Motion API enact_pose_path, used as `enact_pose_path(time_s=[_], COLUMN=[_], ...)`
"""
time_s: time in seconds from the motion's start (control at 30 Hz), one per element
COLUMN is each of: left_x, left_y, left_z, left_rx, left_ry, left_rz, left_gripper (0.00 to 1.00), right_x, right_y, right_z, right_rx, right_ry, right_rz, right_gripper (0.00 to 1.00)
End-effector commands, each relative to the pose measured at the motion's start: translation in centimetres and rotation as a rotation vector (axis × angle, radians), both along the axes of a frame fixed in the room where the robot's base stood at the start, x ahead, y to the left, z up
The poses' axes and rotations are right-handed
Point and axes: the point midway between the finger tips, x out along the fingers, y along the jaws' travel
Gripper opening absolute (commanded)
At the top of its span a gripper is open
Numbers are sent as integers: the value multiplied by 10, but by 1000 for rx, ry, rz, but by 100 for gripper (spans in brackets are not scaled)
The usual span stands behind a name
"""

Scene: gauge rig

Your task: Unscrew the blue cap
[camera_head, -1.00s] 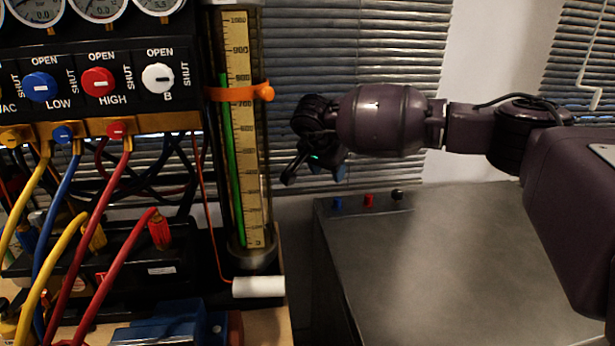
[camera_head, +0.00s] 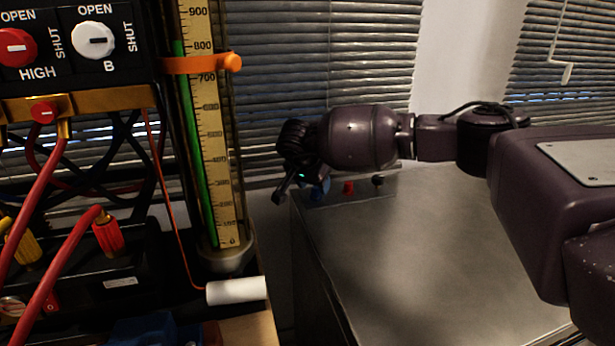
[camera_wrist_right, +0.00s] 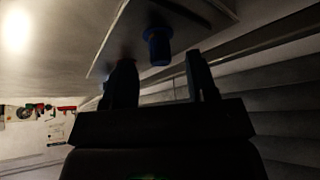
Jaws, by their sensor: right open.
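The blue cap (camera_wrist_right: 158,44) shows in the right wrist view on a grey panel, ahead of and between the two finger tips. In the head view, the blue cap (camera_head: 319,190) is at the back left edge of the grey cabinet, partly hidden by my right gripper. My right gripper (camera_head: 299,187) is open and empty near that edge. In the wrist view its fingers (camera_wrist_right: 159,72) stand apart, and the cap looks clear of both. My left gripper is not in view.
A red cap (camera_head: 348,187) and a black cap (camera_head: 378,180) sit beside the blue one on the cabinet (camera_head: 430,260). The gauge rig with its tall scale tube (camera_head: 215,130), orange clamp (camera_head: 200,64) and hoses stands to the left. Blinds (camera_head: 320,60) hang behind.

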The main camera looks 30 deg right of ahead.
Motion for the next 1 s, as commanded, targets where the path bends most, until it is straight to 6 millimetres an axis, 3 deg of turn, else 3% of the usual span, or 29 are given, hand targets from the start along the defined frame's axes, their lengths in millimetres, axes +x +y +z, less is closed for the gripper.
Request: enact_pose_path(time_s=[0.13,0.53,0.87,0.9,1.0], left_x=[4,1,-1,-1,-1], left_y=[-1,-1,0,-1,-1], left_z=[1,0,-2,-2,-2], left_rx=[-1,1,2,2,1], left_ry=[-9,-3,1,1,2], left_rz=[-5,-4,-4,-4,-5], left_gripper=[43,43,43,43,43], right_x=[3,4,4,4,4], right_y=[-6,-7,-7,-7,-7], right_z=[-12,-13,-13,-13,-13], right_rx=[0,0,1,1,0], right_ry=[2,-2,-1,-1,-1], right_rz=[-1,0,0,0,0], right_gripper=[52,51,0,17,2])
